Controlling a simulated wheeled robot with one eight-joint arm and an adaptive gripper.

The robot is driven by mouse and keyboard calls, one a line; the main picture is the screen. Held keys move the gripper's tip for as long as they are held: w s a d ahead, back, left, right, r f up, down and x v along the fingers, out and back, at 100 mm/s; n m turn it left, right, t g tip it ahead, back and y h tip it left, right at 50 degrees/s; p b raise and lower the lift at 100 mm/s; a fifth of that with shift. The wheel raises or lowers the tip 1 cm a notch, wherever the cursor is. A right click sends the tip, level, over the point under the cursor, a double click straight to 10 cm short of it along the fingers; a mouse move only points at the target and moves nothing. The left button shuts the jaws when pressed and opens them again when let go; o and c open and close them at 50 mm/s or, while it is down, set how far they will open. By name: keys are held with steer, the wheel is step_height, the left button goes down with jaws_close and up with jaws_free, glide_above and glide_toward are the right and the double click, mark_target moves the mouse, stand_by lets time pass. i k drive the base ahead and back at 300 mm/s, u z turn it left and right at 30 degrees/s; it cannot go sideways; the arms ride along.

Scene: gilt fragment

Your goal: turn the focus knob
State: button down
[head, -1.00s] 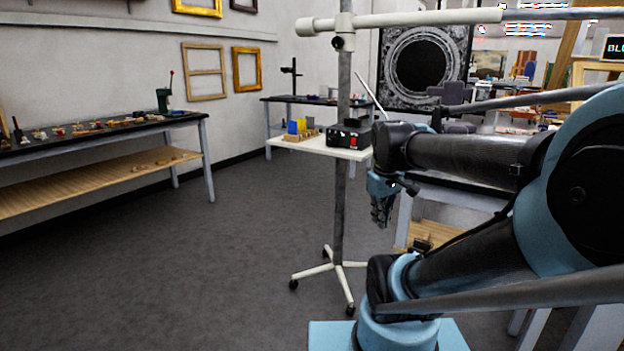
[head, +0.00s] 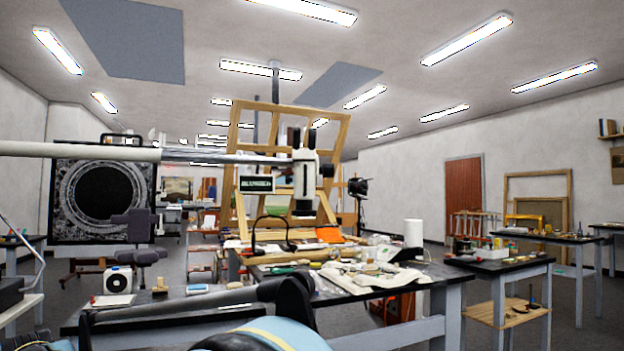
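A white and black microscope head (head: 304,178) hangs at the end of a long white and metal boom (head: 225,158) that comes in from the left. Its dark eyepieces point up, and its black lens end points down over a cluttered table (head: 452,283). A small dark knob (head: 327,171) sticks out at the right side of the head; it looks like the focus knob, but it is small in this view. My gripper is not in view. Only links of my arm show along the bottom edge, below and apart from the microscope.
A wooden easel frame (head: 340,130) stands behind the microscope. The table holds several tools, papers, a white roll (head: 413,234) and a dark bent stand (head: 256,232). A violet-grey chair (head: 135,225) stands at the left. Side tables (head: 500,265) stand at the right.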

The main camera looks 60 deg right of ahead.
mark_target(326, 170)
steer(key=u, duration=0.8)
steer(key=k, duration=2.55)
steer(key=z, duration=1.95)
steer(key=i, duration=0.95)
steer(key=z, duration=0.05)
